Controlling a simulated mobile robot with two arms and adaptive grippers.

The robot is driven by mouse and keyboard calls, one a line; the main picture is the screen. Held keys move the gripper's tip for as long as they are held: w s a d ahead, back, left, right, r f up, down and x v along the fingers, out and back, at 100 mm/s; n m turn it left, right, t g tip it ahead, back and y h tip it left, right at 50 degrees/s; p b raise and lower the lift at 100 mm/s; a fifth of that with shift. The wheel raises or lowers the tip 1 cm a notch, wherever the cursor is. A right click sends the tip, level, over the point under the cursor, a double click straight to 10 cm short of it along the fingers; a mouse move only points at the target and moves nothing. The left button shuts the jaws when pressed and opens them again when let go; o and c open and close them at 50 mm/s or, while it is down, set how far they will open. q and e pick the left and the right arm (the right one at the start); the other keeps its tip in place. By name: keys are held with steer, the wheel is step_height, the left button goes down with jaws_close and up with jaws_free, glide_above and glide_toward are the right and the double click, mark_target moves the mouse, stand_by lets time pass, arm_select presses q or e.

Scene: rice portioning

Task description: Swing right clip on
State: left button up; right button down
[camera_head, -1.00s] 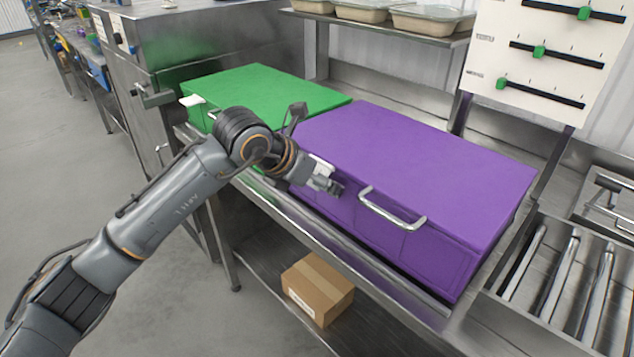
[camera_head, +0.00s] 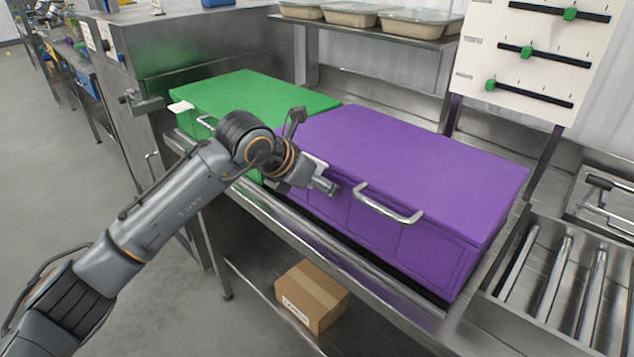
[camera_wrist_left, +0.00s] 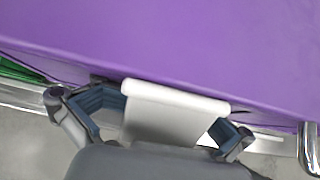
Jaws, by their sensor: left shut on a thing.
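A purple box (camera_head: 410,165) with a flat lid and a metal front handle (camera_head: 385,205) sits on the steel counter. A white clip (camera_wrist_left: 175,110) lies at the box's front edge, between the two fingers of my left gripper (camera_wrist_left: 165,118) in the left wrist view. In the head view my left gripper (camera_head: 318,184) is at the left part of the box's front, left of the handle, and is shut on the clip. The gripper's wrist covers part of the clip there. My right gripper is not in view.
A green box (camera_head: 250,95) with a white clip (camera_head: 181,107) stands left of the purple one. A roller section (camera_head: 570,270) lies to the right. A cardboard box (camera_head: 313,293) sits on the lower shelf. Lidded trays (camera_head: 360,15) stand on the rear shelf.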

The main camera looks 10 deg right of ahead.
arm_select(q)
steer(key=shift+s+a+r, duration=0.1)
steer(key=shift+s+r, duration=0.1)
steer(key=shift+r, duration=0.55)
steer(key=p+v, duration=0.1)
steer(key=v, duration=0.3)
steer(key=shift+s+a+r, duration=0.25)
steer(key=shift+s+a, duration=0.05)
steer(key=shift+a, duration=0.1)
steer(key=shift+f, duration=0.1)
